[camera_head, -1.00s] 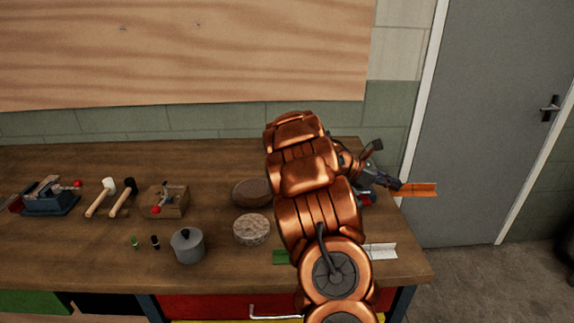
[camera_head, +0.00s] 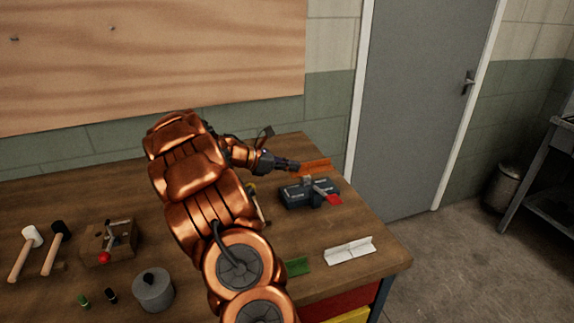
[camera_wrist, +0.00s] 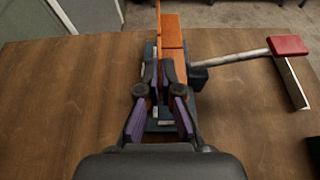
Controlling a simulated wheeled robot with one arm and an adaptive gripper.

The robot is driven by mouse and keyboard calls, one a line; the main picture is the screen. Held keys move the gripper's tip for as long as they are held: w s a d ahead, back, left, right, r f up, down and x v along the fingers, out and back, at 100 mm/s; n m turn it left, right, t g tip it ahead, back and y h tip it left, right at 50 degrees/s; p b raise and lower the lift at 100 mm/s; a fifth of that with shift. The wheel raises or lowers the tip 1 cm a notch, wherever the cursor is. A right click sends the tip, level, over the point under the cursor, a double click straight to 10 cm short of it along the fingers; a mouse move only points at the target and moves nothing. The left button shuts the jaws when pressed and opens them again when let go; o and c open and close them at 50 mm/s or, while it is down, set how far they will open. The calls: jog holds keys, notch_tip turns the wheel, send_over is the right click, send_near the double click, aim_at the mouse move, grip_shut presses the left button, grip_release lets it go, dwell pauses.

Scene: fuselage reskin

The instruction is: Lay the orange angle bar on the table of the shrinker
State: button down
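The orange angle bar (camera_head: 314,167) is in my gripper (camera_head: 293,165), at the far right of the workbench. In the wrist view the fingertips (camera_wrist: 160,76) close on its upright flange, and the bar (camera_wrist: 173,40) points away from me. The shrinker (camera_head: 299,194) is a dark blue tool with a red-ended lever (camera_head: 333,199). In the head view the bar shows just behind and above it. In the wrist view the shrinker's blue body (camera_wrist: 150,52) shows beneath and beside the bar. I cannot tell whether the bar touches it.
A white angle piece (camera_head: 349,250) and a green piece (camera_head: 297,266) lie near the bench's (camera_head: 375,262) front right. My arm hides the middle.

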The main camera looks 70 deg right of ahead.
aim_at(290, 190)
jog(key=shift+w+r+p, duration=0.1)
jog(key=shift+w+p, duration=0.1)
jog(key=shift+p, duration=0.15)
jog(key=shift+f+b, duration=1.05)
jog(key=shift+f, duration=1.9)
jog(key=shift+f, duration=0.35)
jog(key=c, duration=1.2)
grip_release()
jog(key=shift+c, duration=0.2)
jog(key=shift+a, duration=0.1)
jog(key=v, duration=1.2)
